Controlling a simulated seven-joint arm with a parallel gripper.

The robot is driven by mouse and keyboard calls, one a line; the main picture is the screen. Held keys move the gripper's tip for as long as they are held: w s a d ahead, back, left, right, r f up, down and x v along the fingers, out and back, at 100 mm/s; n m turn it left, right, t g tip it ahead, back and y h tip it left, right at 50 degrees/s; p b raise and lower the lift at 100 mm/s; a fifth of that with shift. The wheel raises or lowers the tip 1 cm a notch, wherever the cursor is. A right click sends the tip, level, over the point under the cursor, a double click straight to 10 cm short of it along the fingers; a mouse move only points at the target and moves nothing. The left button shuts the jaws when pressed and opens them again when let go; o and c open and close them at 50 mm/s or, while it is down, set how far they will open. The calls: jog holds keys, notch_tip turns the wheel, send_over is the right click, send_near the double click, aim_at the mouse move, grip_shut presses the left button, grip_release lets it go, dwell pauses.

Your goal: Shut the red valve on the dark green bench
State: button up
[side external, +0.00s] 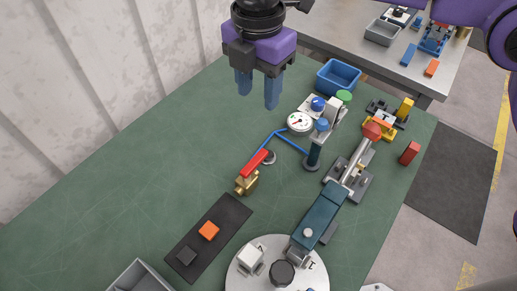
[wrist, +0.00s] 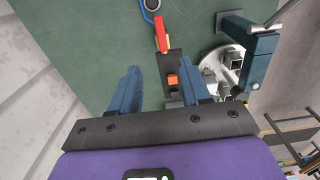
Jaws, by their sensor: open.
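The red valve has a long red lever handle (side external: 254,163) and a brass body (side external: 246,184) on the dark green bench (side external: 150,180). The lever lies roughly in line with the blue pipe that runs from it toward the gauge. In the wrist view, the red lever (wrist: 161,33) shows at the top, beyond the fingertips. My gripper (side external: 257,98) is open and empty, raised above the bench. It stands behind the valve in the side view and is apart from it. Its two blue fingers also show in the wrist view (wrist: 157,68).
A dark strip (side external: 228,215) with an orange block (side external: 209,230) lies in front of the valve. A blue pipe (side external: 275,137) and white gauge (side external: 299,121) stand behind it. A teal clamp arm (side external: 318,215) and round white plate (side external: 243,270) are at front right. The bench's left side is clear.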

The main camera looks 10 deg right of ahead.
aim_at(259, 157)
notch_tip(259, 157, down, 18)
dwell(0.7)
grip_shut()
